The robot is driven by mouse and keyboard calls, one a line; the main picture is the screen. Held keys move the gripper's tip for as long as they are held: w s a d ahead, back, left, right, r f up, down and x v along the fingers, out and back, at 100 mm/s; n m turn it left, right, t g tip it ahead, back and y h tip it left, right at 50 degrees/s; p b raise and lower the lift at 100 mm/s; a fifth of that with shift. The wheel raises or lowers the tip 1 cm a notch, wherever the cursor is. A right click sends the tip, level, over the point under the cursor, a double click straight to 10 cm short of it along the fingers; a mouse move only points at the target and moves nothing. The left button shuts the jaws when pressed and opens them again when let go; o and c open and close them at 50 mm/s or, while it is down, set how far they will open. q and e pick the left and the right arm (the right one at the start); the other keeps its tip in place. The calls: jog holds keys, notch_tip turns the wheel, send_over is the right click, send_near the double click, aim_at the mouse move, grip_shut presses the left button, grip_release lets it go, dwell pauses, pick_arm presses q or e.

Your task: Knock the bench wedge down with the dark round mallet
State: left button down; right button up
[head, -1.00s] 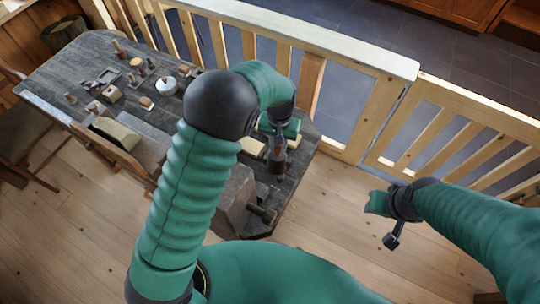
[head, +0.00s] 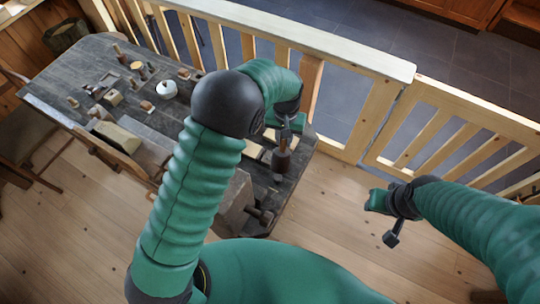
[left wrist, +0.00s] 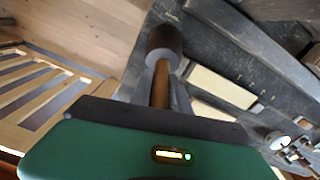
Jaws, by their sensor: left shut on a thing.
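My left gripper (head: 285,132) is shut on the mallet, over the near right end of the dark bench. The mallet (left wrist: 165,43) has a dark round head and a brown wooden handle running back to the gripper in the left wrist view; in the head view its dark body (head: 281,162) hangs below the gripper. I cannot pick out the bench wedge with certainty, nor tell whether the mallet head touches anything. My right gripper (head: 377,201) hangs over the wooden floor, apart from the bench; its jaws are too small to read.
The bench (head: 62,64) carries a white round pot (head: 166,89), small turned pieces and a pale block (head: 117,137) toward its left half. More pale blocks (left wrist: 222,87) lie near the mallet. A wooden railing (head: 330,53) runs behind the bench. The floor at right is clear.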

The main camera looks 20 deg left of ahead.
pick_arm(q)
jog(key=shift+s, duration=0.15)
jog(key=shift+f, duration=0.2)
jog(key=w+f+b, duration=0.1)
jog(key=w, duration=0.1)
jog(key=w+f, duration=0.1)
jog(key=f, duration=0.1)
jog(key=shift+w+b, duration=0.4)
notch_tip(320, 180, up, 3)
jog(key=shift+r+p, duration=0.2)
jog(key=shift+p, duration=1.05)
jog(key=shift+w+f, duration=0.1)
